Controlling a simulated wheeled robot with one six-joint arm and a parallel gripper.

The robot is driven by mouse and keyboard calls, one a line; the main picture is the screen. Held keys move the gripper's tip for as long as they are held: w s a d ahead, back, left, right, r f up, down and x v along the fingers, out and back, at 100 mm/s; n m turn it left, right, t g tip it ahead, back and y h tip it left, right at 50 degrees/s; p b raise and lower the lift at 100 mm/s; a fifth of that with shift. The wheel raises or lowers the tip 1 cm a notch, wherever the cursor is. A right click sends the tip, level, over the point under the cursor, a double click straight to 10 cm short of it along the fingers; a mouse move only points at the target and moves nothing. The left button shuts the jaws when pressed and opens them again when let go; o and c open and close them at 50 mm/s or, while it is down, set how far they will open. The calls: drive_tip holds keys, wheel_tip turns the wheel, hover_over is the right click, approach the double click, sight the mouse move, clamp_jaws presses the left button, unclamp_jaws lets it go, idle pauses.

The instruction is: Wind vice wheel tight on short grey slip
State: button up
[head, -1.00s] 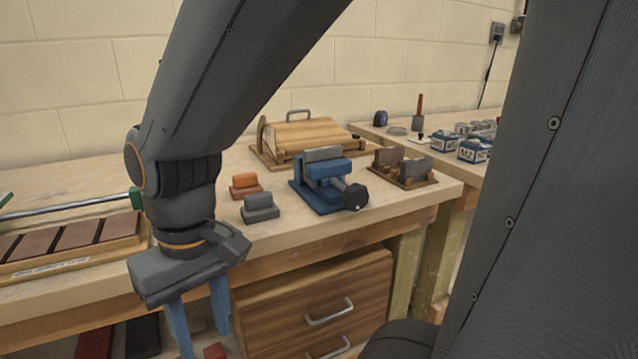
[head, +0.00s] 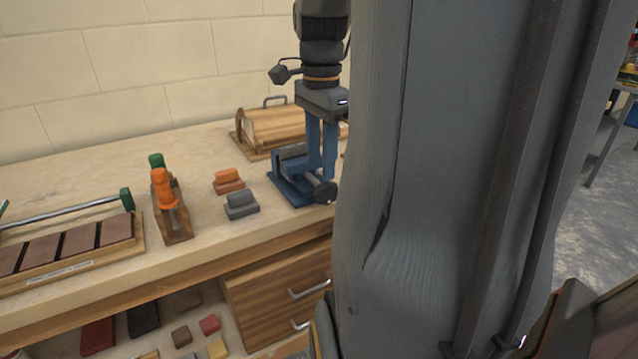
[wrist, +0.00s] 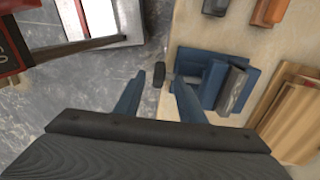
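The blue vice (head: 290,190) stands near the bench's front edge. A grey slip (head: 291,152) sits upright in its jaws; it shows in the wrist view too (wrist: 233,92). I cannot tell how tightly it is held. The vice's black wheel (head: 326,193) faces the front, and in the wrist view the wheel (wrist: 159,74) lies between my fingertips. My gripper (head: 321,174) points down over the wheel end with its blue fingers apart. In the wrist view my gripper (wrist: 157,82) is open, with a gap on either side of the wheel.
A small grey stepped block (head: 241,206) and an orange one (head: 228,182) lie left of the vice. An orange-handled tool (head: 168,205) stands further left, beside a tray of brown slips (head: 80,242). A wooden box (head: 270,127) stands behind the vice.

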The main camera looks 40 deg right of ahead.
sight(321, 185)
wheel_tip(321, 185, down, 8)
drive_tip(key=shift+r, duration=0.2)
idle(0.3)
clamp_jaws()
